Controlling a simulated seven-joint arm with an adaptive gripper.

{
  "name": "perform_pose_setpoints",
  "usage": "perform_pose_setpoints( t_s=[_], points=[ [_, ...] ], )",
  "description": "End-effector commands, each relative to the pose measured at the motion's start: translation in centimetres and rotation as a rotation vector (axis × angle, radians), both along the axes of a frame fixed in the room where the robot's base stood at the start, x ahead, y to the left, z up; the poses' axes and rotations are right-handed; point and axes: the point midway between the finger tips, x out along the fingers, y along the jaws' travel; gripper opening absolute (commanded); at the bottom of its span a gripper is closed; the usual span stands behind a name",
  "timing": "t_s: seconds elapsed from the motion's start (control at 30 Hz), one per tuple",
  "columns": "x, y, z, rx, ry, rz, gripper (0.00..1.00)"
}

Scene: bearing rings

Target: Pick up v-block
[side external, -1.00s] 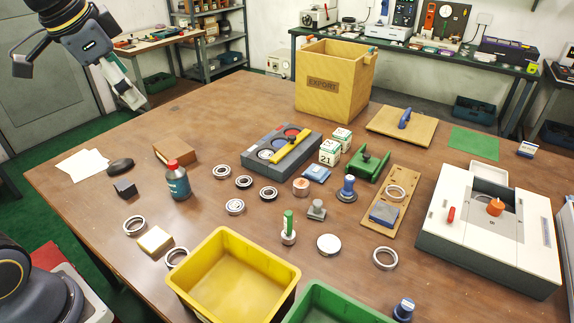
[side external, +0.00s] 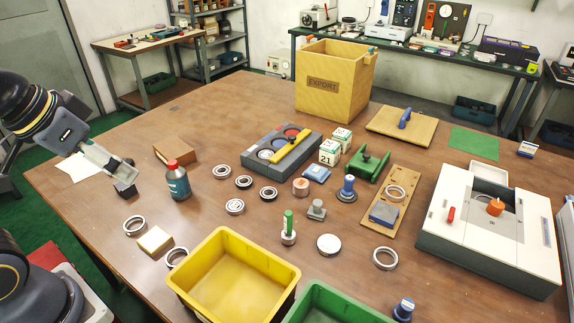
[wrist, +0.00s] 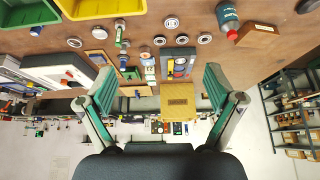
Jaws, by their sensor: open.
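A small dark block, which I take as the v-block (side external: 127,191), sits at the left of the table in the side external view, left of a teal bottle with a red cap (side external: 177,181). My gripper (side external: 124,178) overlaps it in that view and hides part of it; I cannot tell the gap between them. In the wrist view my gripper (wrist: 163,95) has its two fingers wide apart with nothing held between them. I cannot make out the v-block for certain in the wrist view.
A cardboard-coloured box (side external: 176,151) lies behind the bottle. A bearing ring (side external: 134,225) and a tan block (side external: 155,240) lie in front. A yellow bin (side external: 232,280) stands at the front edge.

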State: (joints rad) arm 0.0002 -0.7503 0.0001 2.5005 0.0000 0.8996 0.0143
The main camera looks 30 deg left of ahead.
Motion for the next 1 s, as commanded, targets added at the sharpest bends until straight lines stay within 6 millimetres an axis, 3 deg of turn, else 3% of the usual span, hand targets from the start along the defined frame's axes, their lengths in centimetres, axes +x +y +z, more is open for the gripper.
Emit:
perform_pose_setpoints(
  t_s=[0.13, 0.23, 0.37, 0.47, 0.57, 0.67, 0.7, 0.77, 0.8, 0.9, 1.0],
  points=[
    [0.3, -0.3, 0.3, 0.056, -0.014, -0.132, 0.92],
    [1.5, -1.2, 2.1, 0.096, -0.070, -0.285, 0.92],
    [4.9, -1.0, 4.0, 0.134, -0.109, -0.446, 0.92],
    [8.6, 1.0, 4.8, 0.157, -0.124, -0.513, 0.92],
    [12.5, 4.9, 4.6, 0.176, -0.127, -0.533, 0.92],
    [16.0, 11.0, 2.9, 0.189, -0.117, -0.509, 0.92],
    [16.9, 14.1, 1.8, 0.192, -0.108, -0.487, 0.92],
    [17.8, 19.0, -0.4, 0.192, -0.090, -0.441, 0.92],
    [17.8, 22.3, -2.1, 0.187, -0.075, -0.402, 0.92],
    [16.1, 29.9, -7.0, 0.151, -0.027, -0.285, 0.92],
    [12.8, 35.3, -11.8, 0.087, 0.024, -0.146, 0.92]
  ],
)
